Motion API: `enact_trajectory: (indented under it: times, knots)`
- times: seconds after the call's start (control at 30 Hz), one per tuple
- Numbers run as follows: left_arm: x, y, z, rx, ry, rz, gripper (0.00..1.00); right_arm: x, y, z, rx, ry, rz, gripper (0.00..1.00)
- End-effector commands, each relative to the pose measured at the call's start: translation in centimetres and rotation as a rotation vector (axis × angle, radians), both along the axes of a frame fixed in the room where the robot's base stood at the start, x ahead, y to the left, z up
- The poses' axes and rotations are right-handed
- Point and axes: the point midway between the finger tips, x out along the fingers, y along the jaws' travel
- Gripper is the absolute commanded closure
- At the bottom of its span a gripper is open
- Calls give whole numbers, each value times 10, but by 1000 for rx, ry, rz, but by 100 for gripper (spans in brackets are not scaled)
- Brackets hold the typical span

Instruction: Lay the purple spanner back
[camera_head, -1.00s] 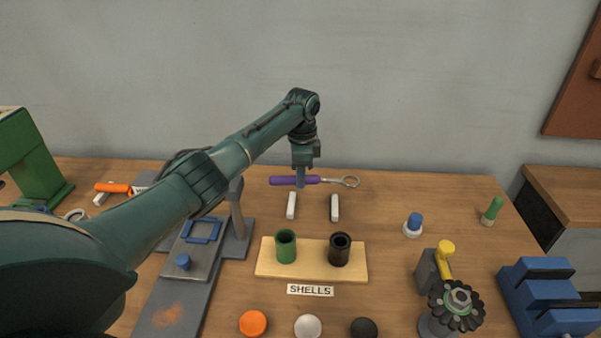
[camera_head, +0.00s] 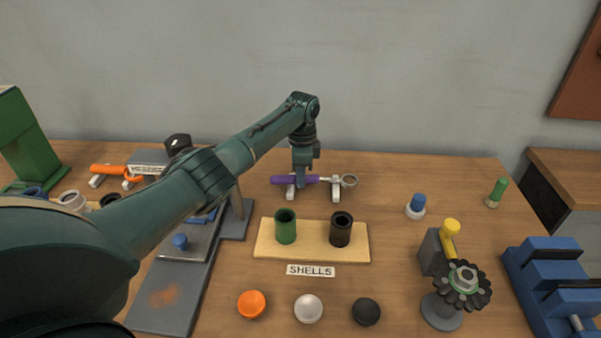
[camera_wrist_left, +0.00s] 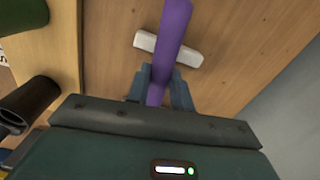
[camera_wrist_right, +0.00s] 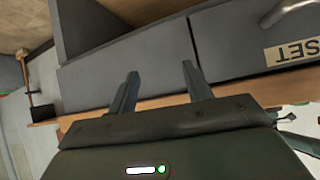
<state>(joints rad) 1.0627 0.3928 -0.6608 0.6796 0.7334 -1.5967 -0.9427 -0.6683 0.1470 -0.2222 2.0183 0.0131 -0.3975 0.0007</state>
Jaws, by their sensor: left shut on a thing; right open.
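The purple spanner (camera_head: 282,180) has a purple handle and a metal ring end (camera_head: 349,181) pointing right. It lies level at two small white rests, the left rest (camera_head: 291,192) and the right rest (camera_head: 336,193). My left gripper (camera_head: 302,183) is shut on its purple handle from above. In the left wrist view the handle (camera_wrist_left: 172,30) runs between the fingers and crosses over a white rest (camera_wrist_left: 188,54). Whether it bears fully on the rests I cannot tell. My right gripper (camera_wrist_right: 157,85) is open and empty in the right wrist view, facing grey drawers.
A wooden board (camera_head: 265,243) with a green shell (camera_head: 286,228) and a black shell (camera_head: 341,231) stands in front of the spanner. An orange-handled tool (camera_head: 108,170) lies on rests at left. A blue-topped piece (camera_head: 417,203) stands at right. The bench behind the spanner is clear.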

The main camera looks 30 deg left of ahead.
Motion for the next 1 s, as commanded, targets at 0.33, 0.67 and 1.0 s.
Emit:
enact_trajectory:
  times: [0.33, 0.67, 1.0]
  knots:
    - [0, 0, -2, 0, -1, 0, 76, 0, -1, -1, -6, -2, 6, 50]
    - [0, 0, -2, 0, 0, 0, 52, 4, -1, 1, -5, -10, 6, 50]
    - [1, 0, 8, 0, -2, 0, 52, 5, 2, 2, 3, -13, 0, 50]
